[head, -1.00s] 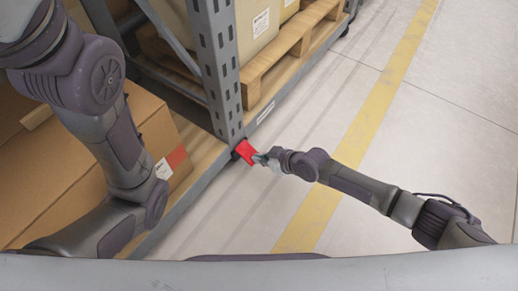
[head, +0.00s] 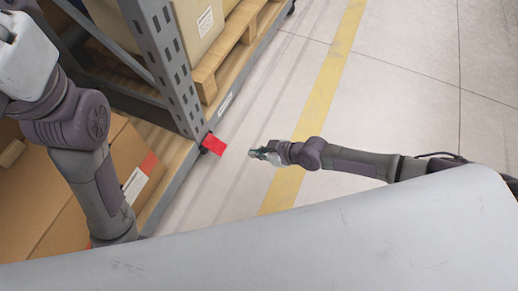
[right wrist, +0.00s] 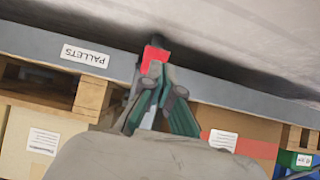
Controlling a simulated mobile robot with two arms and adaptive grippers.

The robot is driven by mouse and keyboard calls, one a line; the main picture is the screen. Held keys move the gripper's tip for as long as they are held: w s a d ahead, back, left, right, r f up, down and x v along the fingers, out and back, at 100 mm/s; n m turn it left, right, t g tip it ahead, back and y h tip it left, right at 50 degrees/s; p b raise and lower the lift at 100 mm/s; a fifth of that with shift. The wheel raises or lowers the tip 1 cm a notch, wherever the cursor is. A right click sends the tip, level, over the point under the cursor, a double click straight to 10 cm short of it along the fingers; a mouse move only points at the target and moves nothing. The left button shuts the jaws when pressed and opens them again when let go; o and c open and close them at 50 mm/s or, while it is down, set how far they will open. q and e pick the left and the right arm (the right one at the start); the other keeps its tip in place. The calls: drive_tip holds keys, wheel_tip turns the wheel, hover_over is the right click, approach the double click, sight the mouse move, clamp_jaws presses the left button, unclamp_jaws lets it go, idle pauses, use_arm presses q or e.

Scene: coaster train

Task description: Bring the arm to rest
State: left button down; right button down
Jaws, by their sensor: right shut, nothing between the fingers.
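My right gripper (head: 252,154) is above the pale floor, near the yellow line, shut and empty. In the right wrist view the right gripper (right wrist: 156,76) has its fingers together. The right arm reaches in from the right edge of the head view. A red piece (head: 213,145) is at the foot of the rack upright, left of the gripper with a gap between in the head view. In the right wrist view the red piece (right wrist: 155,55) shows behind the fingertips. My left arm is at the left of the head view; its gripper is out of view.
A grey metal rack upright (head: 167,62) stands left of the right gripper. The rack holds a wooden pallet (head: 234,58) and cardboard boxes (head: 62,205). A yellow floor line (head: 318,98) runs past the right arm. The floor (head: 415,75) beyond is clear.

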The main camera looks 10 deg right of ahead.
drive_tip(key=shift+s+d+r, duration=0.1)
drive_tip(key=shift+s+d, duration=0.25)
drive_tip(key=shift+d, duration=0.05)
drive_tip(key=shift+a, duration=0.1)
